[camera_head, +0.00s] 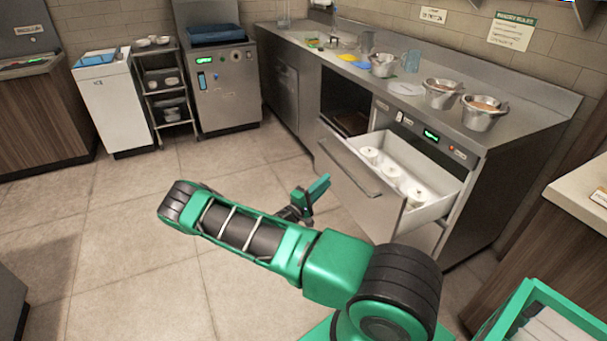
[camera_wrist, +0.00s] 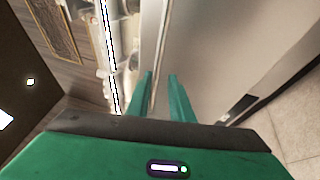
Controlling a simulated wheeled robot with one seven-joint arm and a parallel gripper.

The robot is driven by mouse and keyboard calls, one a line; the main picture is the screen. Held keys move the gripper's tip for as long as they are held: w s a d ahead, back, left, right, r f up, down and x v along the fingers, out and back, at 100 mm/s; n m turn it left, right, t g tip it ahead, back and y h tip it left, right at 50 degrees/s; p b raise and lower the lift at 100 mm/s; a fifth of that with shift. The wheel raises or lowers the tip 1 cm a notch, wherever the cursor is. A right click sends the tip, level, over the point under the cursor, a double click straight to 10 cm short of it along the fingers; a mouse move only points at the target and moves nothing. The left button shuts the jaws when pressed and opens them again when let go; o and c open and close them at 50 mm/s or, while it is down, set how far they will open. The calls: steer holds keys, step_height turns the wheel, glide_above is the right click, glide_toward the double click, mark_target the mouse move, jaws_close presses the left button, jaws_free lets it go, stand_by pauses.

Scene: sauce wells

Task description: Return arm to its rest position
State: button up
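My green arm reaches out over the floor in the head view, bent, with its elbow at the left. My gripper (camera_head: 315,193) is in front of the open drawer (camera_head: 347,162), on the floor side of its front panel, apart from it as far as I can tell. In the wrist view the two green fingers (camera_wrist: 161,88) stand a little apart with nothing between them. The drawer front (camera_wrist: 200,50) lies beyond them, and the drawer's inside is partly seen at upper left.
Several white lidded pots (camera_head: 392,174) sit in the drawer. The steel counter (camera_head: 405,90) above carries metal pots (camera_head: 440,94) and small items. A green crate (camera_head: 545,318) is at lower right, beside a pale-topped counter (camera_head: 580,192). The tiled floor at left (camera_head: 130,220) is clear.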

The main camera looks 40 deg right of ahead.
steer(key=s+r+m+g+y, duration=0.95)
steer(key=s+r, duration=0.25)
steer(key=s, duration=0.2)
steer(key=s+a+r+t+y, duration=0.2)
steer(key=s+a+r+y, duration=0.3)
steer(key=s+a+r, duration=0.2)
steer(key=s+a+r+t+y, duration=0.3)
steer(key=s+a+r+y, duration=0.2)
steer(key=s+a+r, duration=0.3)
steer(key=s+a, duration=0.4)
steer(key=shift+s+t, duration=0.35)
steer(key=shift+w, duration=0.15)
steer(key=shift+w+f, duration=0.15)
steer(key=shift+w, duration=0.35)
